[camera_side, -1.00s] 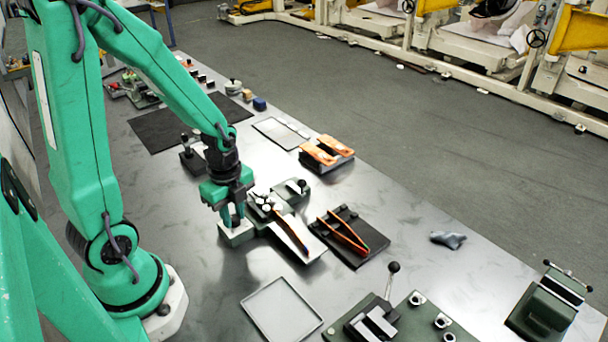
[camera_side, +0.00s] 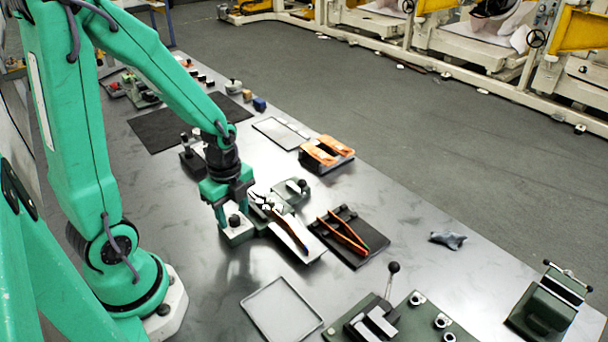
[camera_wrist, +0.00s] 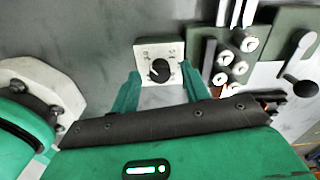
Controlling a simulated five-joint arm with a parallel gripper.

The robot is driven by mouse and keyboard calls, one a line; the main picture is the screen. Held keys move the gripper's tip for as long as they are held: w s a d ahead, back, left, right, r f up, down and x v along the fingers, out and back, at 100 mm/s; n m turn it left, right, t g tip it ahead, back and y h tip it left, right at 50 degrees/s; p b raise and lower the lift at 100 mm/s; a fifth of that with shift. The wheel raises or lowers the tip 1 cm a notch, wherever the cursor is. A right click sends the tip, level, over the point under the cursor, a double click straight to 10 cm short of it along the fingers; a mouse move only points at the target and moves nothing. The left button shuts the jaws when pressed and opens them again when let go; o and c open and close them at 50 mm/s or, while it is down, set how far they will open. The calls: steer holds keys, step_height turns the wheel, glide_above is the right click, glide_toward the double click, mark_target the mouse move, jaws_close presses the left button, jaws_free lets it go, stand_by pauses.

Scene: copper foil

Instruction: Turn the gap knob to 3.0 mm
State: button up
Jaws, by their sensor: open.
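The gap knob (camera_side: 234,221) is a round dark knob on a small pale block beside the roller machine. In the wrist view the knob (camera_wrist: 160,70) sits on its pale dial plate (camera_wrist: 145,50), with a small light mark on its left part. Marks print around it, too small to read. My gripper (camera_side: 232,211) is open, with its green fingers spread on either side of the knob. In the wrist view the fingers of my gripper (camera_wrist: 160,88) flank the block, apart from the knob. Nothing is held.
The green machine with pale rollers (camera_wrist: 228,62) stands close to the right of the knob block. A black-balled lever (camera_wrist: 303,87) is further right. A board with copper strips (camera_side: 352,240) lies beyond, and an empty pale tray (camera_side: 280,308) is in front. Bare metal table lies between.

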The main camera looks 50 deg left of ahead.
steer(key=shift+r, duration=3.65)
steer(key=shift+r, duration=0.1)
steer(key=r+n, duration=0.1)
step_height(320, 180, up, 6)
steer(key=n+t, duration=0.3)
steer(key=n, duration=0.4)
glide_above(235, 218)
steer(key=d, duration=0.3)
step_height(235, 218, up, 6)
steer(key=s+d+n+t, duration=0.2)
steer(key=n, duration=0.6)
steer(key=shift+s+d+f+t, duration=0.2)
steer(key=shift+s+d+t, duration=0.1)
steer(key=shift+s, duration=0.05)
